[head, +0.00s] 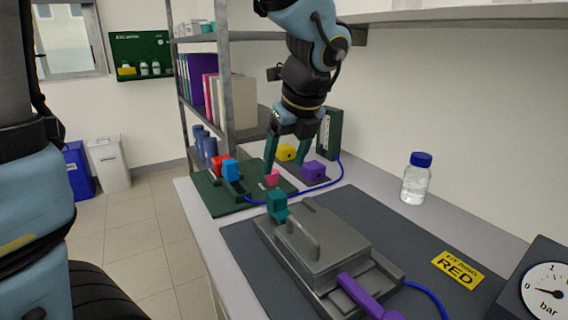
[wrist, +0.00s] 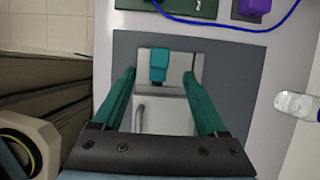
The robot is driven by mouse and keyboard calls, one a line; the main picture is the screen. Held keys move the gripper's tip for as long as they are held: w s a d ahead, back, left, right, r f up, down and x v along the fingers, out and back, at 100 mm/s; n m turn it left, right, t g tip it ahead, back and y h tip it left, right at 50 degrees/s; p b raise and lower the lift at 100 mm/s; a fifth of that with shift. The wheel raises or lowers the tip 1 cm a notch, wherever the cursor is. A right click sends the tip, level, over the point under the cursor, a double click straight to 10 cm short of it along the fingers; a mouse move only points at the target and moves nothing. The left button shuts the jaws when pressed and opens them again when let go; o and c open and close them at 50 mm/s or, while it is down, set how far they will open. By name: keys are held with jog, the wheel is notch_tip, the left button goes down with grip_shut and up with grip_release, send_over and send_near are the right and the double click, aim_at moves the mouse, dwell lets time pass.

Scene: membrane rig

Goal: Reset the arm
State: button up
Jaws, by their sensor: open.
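My gripper (head: 287,168) hangs from my arm over the back of the bench in the head view, with its two teal fingers apart and nothing between them. In the wrist view my gripper (wrist: 162,80) is open above the grey membrane rig (wrist: 155,112). The rig (head: 325,243) lies on a dark mat, with a raised handle, a teal block (head: 277,205) at its back left and a purple lever (head: 358,296) at its front. The teal block (wrist: 159,66) shows between my fingers in the wrist view, well below them.
A green board (head: 215,201) with red and blue blocks stands behind the rig. A blue-capped bottle (head: 416,182) stands right. A yellow sign (head: 458,268) and pressure gauge (head: 545,291) are front right. A shelf (head: 228,70) stands behind.

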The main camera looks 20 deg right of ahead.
jog(key=a+f+n+g, duration=0.1)
jog(key=a+f+n, duration=0.2)
jog(key=a+n, duration=0.5)
jog(key=w+a+f+n+g, duration=0.1)
jog(key=a+f+n, duration=0.3)
jog(key=a+n, duration=0.4)
jog(key=w+a+f+n+g+h, duration=0.1)
jog(key=a+f+n, duration=0.3)
jog(key=a+n, duration=0.5)
jog(key=n, duration=0.7)
jog(key=shift+w+f+n, duration=0.2)
jog(key=shift+w+n, duration=0.05)
jog(key=shift+n, duration=0.15)
